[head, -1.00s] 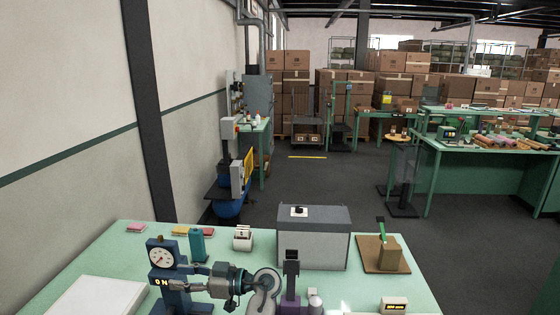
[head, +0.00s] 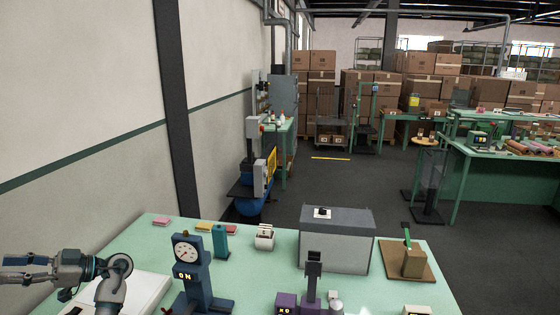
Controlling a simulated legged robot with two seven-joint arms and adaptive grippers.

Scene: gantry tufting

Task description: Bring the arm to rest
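My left gripper (head: 16,267) is at the far left edge of the head view, pointing left, with its wrist and forearm links over the left end of the green table (head: 150,240). Its fingers lie near the picture's edge and are small, so I cannot tell whether they are open or shut. I see nothing held in it. It is apart from the blue dial gauge stand (head: 190,270), which stands upright to its right. A white flat board (head: 145,290) lies below and behind the arm. My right gripper is not in view.
Colored pads (head: 203,227) lie at the back. The wall is on the left.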

